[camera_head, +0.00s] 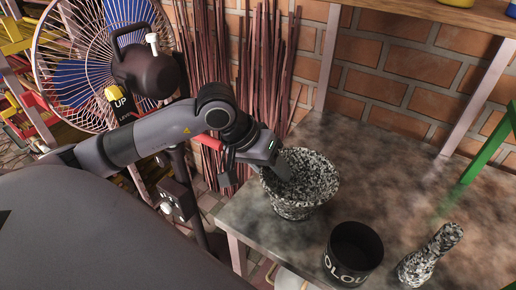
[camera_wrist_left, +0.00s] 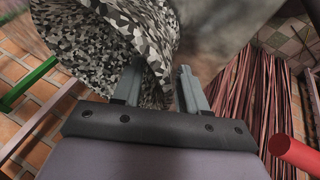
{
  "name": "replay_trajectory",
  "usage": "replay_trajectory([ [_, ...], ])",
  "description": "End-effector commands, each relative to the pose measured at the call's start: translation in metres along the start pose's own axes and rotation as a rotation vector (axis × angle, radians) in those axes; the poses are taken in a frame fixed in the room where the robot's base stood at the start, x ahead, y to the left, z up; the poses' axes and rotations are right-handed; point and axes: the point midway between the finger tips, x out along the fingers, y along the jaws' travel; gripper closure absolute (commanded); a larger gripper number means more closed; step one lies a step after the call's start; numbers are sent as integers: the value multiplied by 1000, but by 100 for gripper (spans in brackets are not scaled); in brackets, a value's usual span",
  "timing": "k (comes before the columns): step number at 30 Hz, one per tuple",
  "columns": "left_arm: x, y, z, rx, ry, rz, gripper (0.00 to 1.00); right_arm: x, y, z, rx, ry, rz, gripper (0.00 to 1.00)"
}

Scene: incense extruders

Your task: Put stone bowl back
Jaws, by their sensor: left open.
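The stone bowl (camera_head: 300,197), speckled black and white, stands upright on the grey table (camera_head: 370,165) near its left edge. My left gripper (camera_head: 284,170) is at the bowl's left rim with its fingers apart. In the left wrist view the bowl (camera_wrist_left: 95,50) fills the upper left, and the open left gripper (camera_wrist_left: 163,70) has its fingers at the bowl's rim. The bowl's wall appears to lie between the fingers; I cannot tell whether they touch it. My right gripper is not in view.
A dark lettered pot (camera_head: 353,252) stands in front of the bowl, with a speckled stone pestle (camera_head: 430,256) to its right. A fan (camera_head: 90,65) and bundled reddish sticks (camera_head: 245,85) are left and behind. A green bar (camera_head: 488,150) is at right. The table's middle is clear.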

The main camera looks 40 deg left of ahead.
Motion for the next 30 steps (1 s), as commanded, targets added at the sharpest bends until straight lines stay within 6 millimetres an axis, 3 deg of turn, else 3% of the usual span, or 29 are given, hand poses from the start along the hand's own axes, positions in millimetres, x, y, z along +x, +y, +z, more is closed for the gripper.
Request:
replay_trajectory([
  [9, -70, -1, -2, 2, 9, -4, 58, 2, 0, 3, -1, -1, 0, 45],
  [15, -104, -1, -1, 1, 6, -3, 58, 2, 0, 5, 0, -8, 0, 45],
  [21, -118, 0, 0, 1, 4, -2, 58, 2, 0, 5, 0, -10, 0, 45],
  [30, -118, 0, 0, 1, 3, -1, 58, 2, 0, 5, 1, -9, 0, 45],
])
